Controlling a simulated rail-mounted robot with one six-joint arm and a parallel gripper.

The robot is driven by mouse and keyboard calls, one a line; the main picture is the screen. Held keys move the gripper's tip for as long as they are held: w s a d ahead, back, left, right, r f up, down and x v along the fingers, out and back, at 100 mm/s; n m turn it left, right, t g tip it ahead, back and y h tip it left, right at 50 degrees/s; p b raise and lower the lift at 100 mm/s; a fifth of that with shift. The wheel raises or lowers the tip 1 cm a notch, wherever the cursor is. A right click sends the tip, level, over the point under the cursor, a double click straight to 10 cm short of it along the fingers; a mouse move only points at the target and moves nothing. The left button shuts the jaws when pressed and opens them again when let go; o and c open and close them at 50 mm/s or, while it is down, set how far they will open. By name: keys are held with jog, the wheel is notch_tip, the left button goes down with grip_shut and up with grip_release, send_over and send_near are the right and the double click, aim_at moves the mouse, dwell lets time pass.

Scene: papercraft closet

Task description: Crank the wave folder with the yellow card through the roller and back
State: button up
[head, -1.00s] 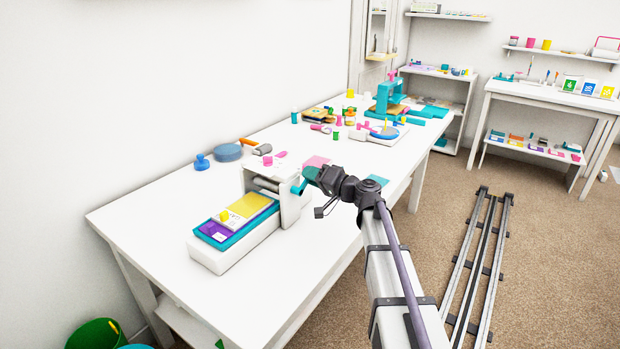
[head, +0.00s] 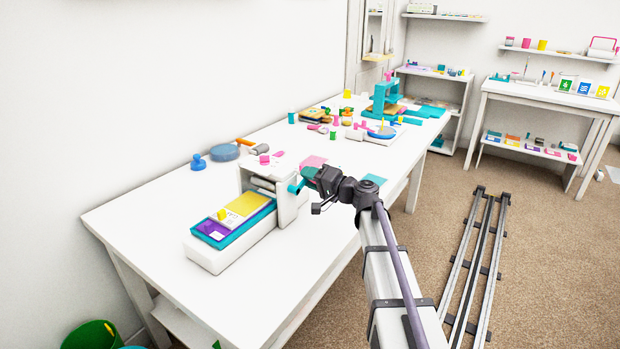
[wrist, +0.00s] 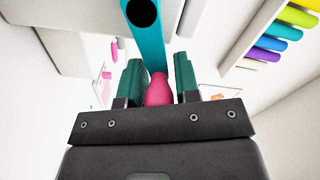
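The wave folder (head: 285,205) is a white machine on the near part of the table, with a roller between its uprights. A yellow card (head: 248,203) with a white printed end lies on a teal bed with a purple end (head: 213,231), on the near side of the roller. Its far end is at the roller. The teal crank (head: 294,188) is on the right side of the folder. In the wrist view the crank arm (wrist: 148,45) runs up from a pink knob (wrist: 158,90). My gripper (wrist: 159,82) has its green fingers closed on either side of this knob. In the head view the knob is hidden.
A blue-handled stamp (head: 198,162), a round blue pad (head: 224,153) and small pink pieces lie behind the folder. A teal press (head: 385,98) and several craft items stand at the table's far end.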

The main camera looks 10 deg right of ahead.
jog(key=o, duration=0.3)
jog(key=shift+o, duration=0.2)
jog(key=v, duration=1)
jog(key=shift+s+d, duration=0.25)
jog(key=shift+d, duration=0.05)
